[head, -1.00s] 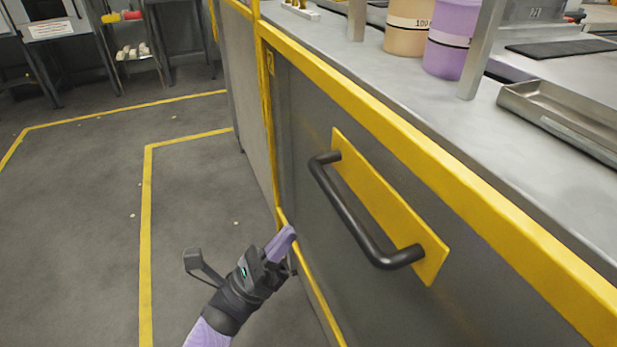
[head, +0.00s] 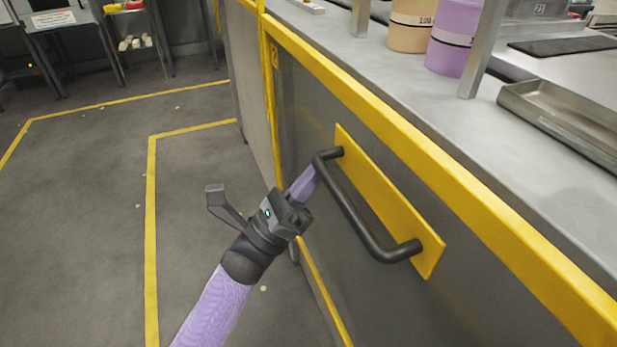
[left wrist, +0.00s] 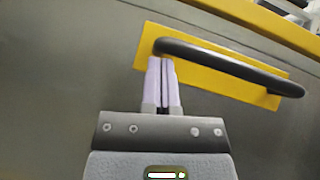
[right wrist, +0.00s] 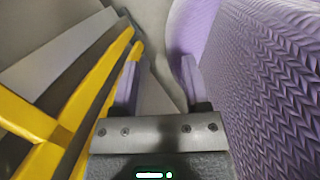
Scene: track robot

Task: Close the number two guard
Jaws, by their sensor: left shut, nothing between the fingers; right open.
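The guard (head: 300,125) is a grey panel framed in yellow, with a small number 2 mark at its upper left corner. It carries a black bar handle (head: 352,218) on a slanted yellow plate (head: 385,205). My left gripper (head: 308,180) is shut and empty, its tips at the upper left end of the handle. In the left wrist view the shut purple fingers (left wrist: 160,70) point at the yellow plate (left wrist: 205,75), just below the handle (left wrist: 230,58). I cannot tell if they touch. My right gripper (right wrist: 158,85) is open and empty, away from the handle.
A steel worktop above the guard holds an orange container (head: 410,28), a purple container (head: 455,38) and a metal tray (head: 565,120). Yellow floor lines (head: 151,240) mark open floor at left. In the right wrist view, yellow rails (right wrist: 85,110) stand left of the fingers.

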